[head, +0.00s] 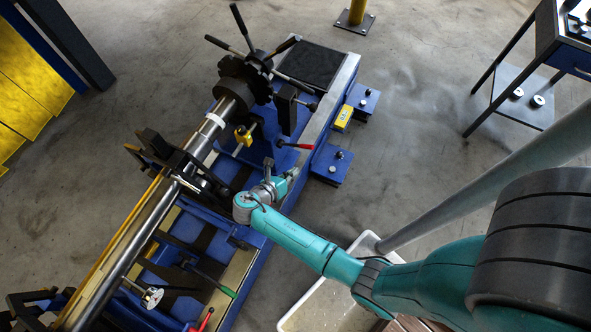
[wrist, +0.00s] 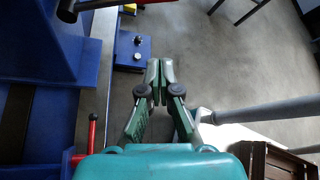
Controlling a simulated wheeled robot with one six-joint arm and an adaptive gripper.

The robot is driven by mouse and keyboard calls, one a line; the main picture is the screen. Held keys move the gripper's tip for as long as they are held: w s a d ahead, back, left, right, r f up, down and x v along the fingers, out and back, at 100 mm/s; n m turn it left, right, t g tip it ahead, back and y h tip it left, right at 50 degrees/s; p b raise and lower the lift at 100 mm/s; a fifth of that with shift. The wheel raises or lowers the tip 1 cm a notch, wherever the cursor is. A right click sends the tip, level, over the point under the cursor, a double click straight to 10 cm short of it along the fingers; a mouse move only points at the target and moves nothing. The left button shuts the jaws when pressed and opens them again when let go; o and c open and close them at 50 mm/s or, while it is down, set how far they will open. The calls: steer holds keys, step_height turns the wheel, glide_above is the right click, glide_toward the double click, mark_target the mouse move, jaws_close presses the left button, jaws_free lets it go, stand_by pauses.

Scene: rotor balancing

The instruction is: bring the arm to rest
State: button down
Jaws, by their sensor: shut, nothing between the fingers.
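My gripper (wrist: 160,70) shows in the wrist view with its two green fingers shut together and nothing between them. Concrete floor lies behind its tips. In the head view my teal arm reaches from the lower right to the blue balancing machine (head: 322,105), and its wrist end is over the machine's near edge. The fingers are hard to make out there. A steel rotor shaft (head: 203,138) lies along the machine, left of my wrist, apart from it.
A pale tray (head: 287,322) is below my forearm. A small table (head: 548,50) stands at the upper right. A yellow post (head: 357,12) is at the top. Open floor lies between.

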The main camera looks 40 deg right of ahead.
stand_by(0.5)
steer(key=s+f+m+t+y, duration=0.35)
steer(key=s+f, duration=0.25)
steer(key=s, duration=0.3)
steer(key=s+a+r+m+t+y, duration=0.35)
steer(key=s+a+m+y, duration=0.25)
steer(key=s, duration=0.4)
steer(key=s+a+r+m+t+y, duration=0.1)
steer(key=r+m, duration=0.4)
steer(key=r, duration=0.5)
steer(key=s+a+r+m+t+y, duration=0.1)
steer(key=s+r+m, duration=0.4)
steer(key=r, duration=0.5)
steer(key=s+a+r+m+t+y, duration=0.1)
steer(key=s+a+r+m+t, duration=0.2)
steer(key=r, duration=0.6)
steer(key=shift+s+r+m+t, duration=0.3)
steer(key=shift+r+m+t, duration=0.1)
steer(key=shift+m+t, duration=0.65)
steer(key=shift+g, duration=0.25)
